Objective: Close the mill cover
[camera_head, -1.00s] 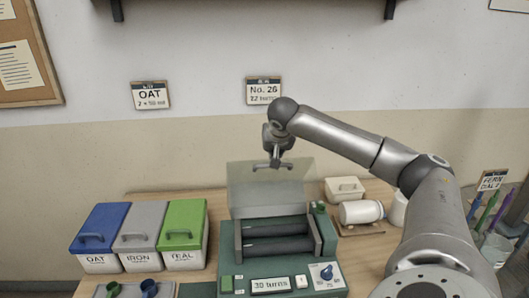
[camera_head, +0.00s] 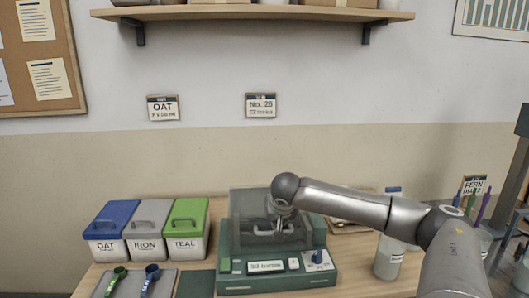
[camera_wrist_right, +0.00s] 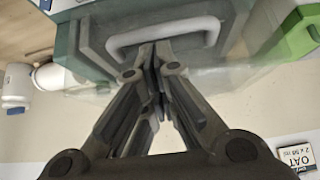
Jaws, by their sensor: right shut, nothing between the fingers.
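The green mill (camera_head: 278,278) stands on the table with a display and a blue knob on its front. Its see-through grey cover (camera_head: 246,205) is down over the rollers; I cannot tell whether it sits fully flush. The cover's handle (camera_wrist_right: 165,33) is a pale bar that shows clearly in the right wrist view. My right gripper (camera_head: 280,228) is over the cover by the handle, and it is shut and empty. In the right wrist view its fingertips (camera_wrist_right: 155,48) are beside the handle; contact is unclear. My left gripper is out of view.
Blue, grey and green lidded buckets (camera_head: 186,243) stand left of the mill. A tray (camera_head: 165,284) with scoops lies in front of them. A white jar (camera_head: 389,260) stands at the right. A shelf (camera_head: 260,15) hangs on the wall above.

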